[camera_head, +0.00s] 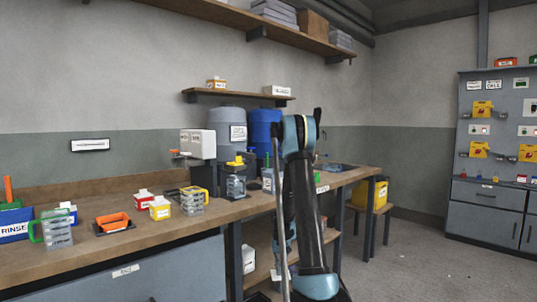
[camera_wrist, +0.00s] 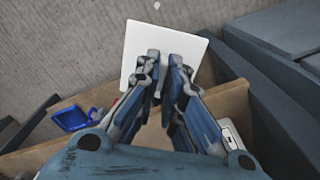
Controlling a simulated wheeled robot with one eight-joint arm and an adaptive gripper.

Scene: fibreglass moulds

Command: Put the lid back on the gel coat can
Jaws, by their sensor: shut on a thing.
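In the wrist view my gripper (camera_wrist: 165,88) has its two blue-grey fingers close together. I cannot pick out the gel coat can in either view.
Grey and blue drums stand behind. In the wrist view a blue open box (camera_wrist: 72,118) is left of the fingers. Open floor lies at right.

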